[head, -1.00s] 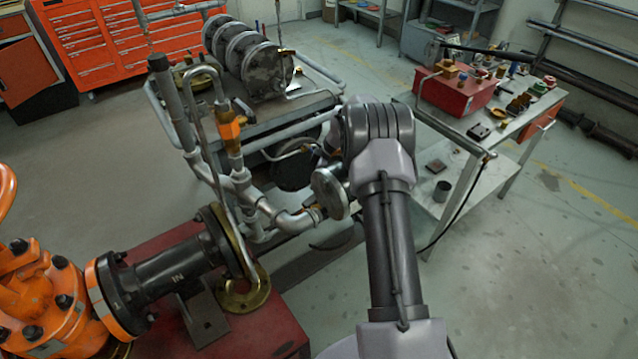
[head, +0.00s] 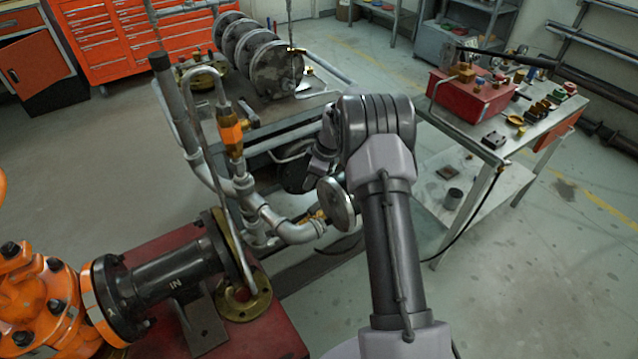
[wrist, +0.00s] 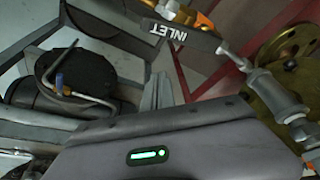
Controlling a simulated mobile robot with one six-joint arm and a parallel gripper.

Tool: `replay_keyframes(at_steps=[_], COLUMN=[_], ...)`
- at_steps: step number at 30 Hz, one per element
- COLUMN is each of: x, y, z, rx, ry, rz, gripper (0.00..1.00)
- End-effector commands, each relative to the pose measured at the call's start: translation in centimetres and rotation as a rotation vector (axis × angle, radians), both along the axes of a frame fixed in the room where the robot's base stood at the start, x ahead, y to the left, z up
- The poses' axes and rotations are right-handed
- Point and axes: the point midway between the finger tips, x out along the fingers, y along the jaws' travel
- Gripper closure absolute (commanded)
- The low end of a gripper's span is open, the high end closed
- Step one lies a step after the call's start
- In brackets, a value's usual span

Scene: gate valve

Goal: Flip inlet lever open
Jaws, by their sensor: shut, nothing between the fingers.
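The inlet lever (wrist: 165,36) is a long dark bar with white INLET lettering, lying across the top of the wrist view. An orange fitting (wrist: 205,20) shows just behind it. My gripper's shut fingers (wrist: 158,92) are empty, below the lever in that view and apart from it. In the head view my gripper (head: 318,165) hangs left of my wrist, above the handwheel, and is partly hidden by the arm. I cannot make out the labelled lever for sure in the head view.
A round metal handwheel (head: 337,204) and grey pipes (head: 285,228) stand close below my gripper. A black IN pipe (head: 170,275) and brass flange (head: 245,300) are at the lower left. A side table (head: 470,130) stands right. The floor at right is clear.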

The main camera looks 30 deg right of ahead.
Motion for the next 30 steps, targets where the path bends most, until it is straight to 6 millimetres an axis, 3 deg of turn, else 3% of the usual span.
replay_keyframes(at_steps=[1,3,10,15,28,30], x=[-0.3,-0.9,-2.2,-2.7,-2.7,-2.7], y=[-0.4,-0.6,-1.1,-1.2,-1.2,-0.8], z=[2.3,3.9,7.7,8.7,8.6,9.5], rx=[-0.002,-0.001,-0.002,-0.001,-0.001,-0.002], ry=[-0.005,-0.004,-0.003,-0.003,-0.003,-0.003], rz=[-0.004,-0.004,-0.002,-0.002,-0.002,-0.015], gripper=[1.0,1.0,1.0,1.0,1.0,1.0])
